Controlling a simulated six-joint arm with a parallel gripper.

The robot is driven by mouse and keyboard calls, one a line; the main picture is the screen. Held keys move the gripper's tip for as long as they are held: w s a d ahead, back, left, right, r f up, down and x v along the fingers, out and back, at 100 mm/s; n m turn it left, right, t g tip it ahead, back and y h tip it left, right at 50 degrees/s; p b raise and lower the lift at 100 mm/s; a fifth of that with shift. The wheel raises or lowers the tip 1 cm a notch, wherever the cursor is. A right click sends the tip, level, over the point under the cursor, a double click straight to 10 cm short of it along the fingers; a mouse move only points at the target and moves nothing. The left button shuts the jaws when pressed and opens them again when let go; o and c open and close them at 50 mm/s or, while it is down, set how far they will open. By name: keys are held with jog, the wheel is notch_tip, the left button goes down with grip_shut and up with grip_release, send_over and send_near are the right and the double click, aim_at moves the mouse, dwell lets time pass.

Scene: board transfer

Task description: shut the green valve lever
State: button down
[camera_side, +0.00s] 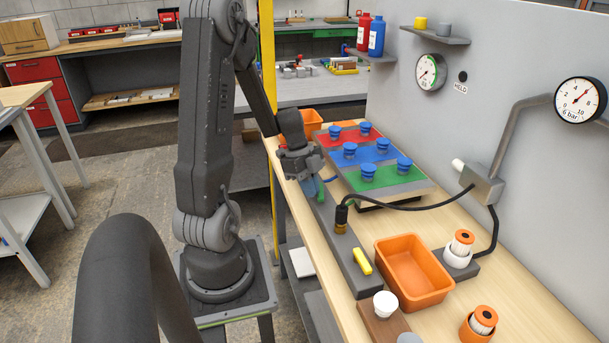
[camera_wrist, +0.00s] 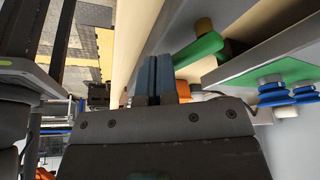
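The green valve lever (camera_wrist: 198,51) shows in the wrist view as a green bar just right of my fingertips, with a brass-coloured round part beside it. In the side view only a small green bit of it (camera_side: 322,198) shows beside my gripper, at the far part of the long grey block (camera_side: 348,258). My gripper (camera_side: 311,187) points down there, with its blue fingers together and nothing seen between them. In the wrist view the fingers (camera_wrist: 157,62) are close to the lever's near end. I cannot tell whether they touch it.
Right of my gripper stands a board with red, blue and green strips (camera_side: 385,177) and several blue knobs. A yellow lever (camera_side: 362,261) lies on the grey block's near part. A black hose (camera_side: 400,207) arches above the bench. An orange bin (camera_side: 415,292) stands nearer.

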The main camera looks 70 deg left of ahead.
jog(key=shift+w, duration=0.1)
jog(key=shift+w+a, duration=0.5)
jog(key=shift+a, duration=0.2)
jog(key=v, duration=1.2)
jog(key=shift+s+d, duration=0.1)
jog(key=w+d+r+n+y, duration=0.2)
jog(key=d+n, duration=0.1)
jog(key=d, duration=0.5)
jog(key=w+d+r+n+y, duration=0.1)
jog(key=d+r+n, duration=0.15)
jog(key=d, duration=0.45)
jog(key=s+d+r+n+t, duration=0.1)
jog(key=s+d+n, duration=0.1)
jog(key=d, duration=0.4)
jog(key=s+d+r+n+t, duration=0.1)
jog(key=s+d+n+t, duration=0.1)
jog(key=d, duration=0.5)
jog(key=shift+s+n+y, duration=0.4)
jog(key=shift+s+n, duration=0.3)
jog(key=shift+n, duration=0.45)
